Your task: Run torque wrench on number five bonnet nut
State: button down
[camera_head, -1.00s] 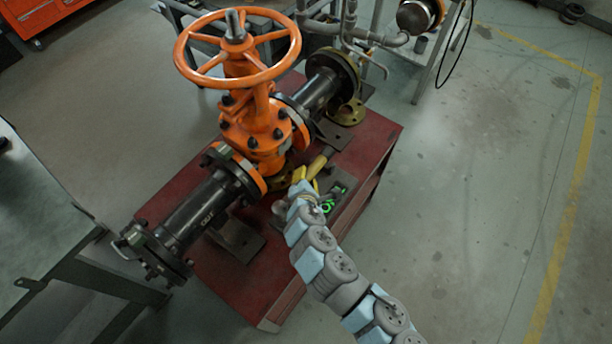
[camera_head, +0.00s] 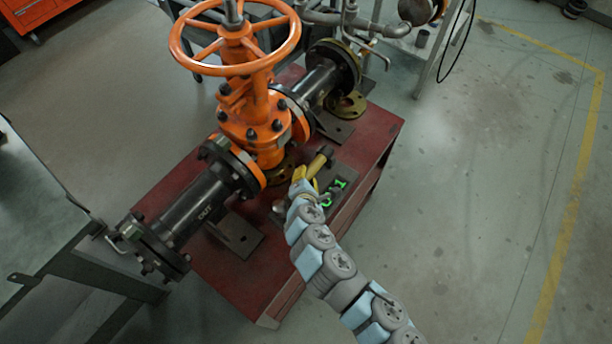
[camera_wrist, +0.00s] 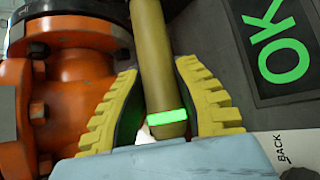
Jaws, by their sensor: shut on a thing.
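The orange gate valve (camera_head: 245,120) stands on the red bench, its handwheel (camera_head: 232,40) on top. Several dark nuts (camera_head: 251,134) ring the bonnet flange; I cannot read numbers on them. My gripper (camera_head: 300,178) is beside the valve's lower right. In the wrist view my gripper (camera_wrist: 165,105), with yellow ribbed fingers, is shut on a tan tool handle (camera_wrist: 153,50) with a green band. The tool's dark head (camera_head: 328,152) shows in the head view; I cannot tell if it is the torque wrench. Orange valve parts (camera_wrist: 75,85) fill the wrist view's left.
A dark panel (camera_wrist: 275,45) with green "OK" lies right of the handle, near a white "BACK" label (camera_wrist: 285,148). The red bench (camera_head: 240,285) has bare room at its front. Black flanged pipes (camera_head: 195,208) flank the valve. A grey table (camera_head: 40,215) stands left.

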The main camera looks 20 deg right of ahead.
jog(key=shift+r, duration=0.1)
jog(key=c, duration=0.8)
grip_release()
jog(key=shift+w, duration=0.1)
jog(key=shift+v, duration=6)
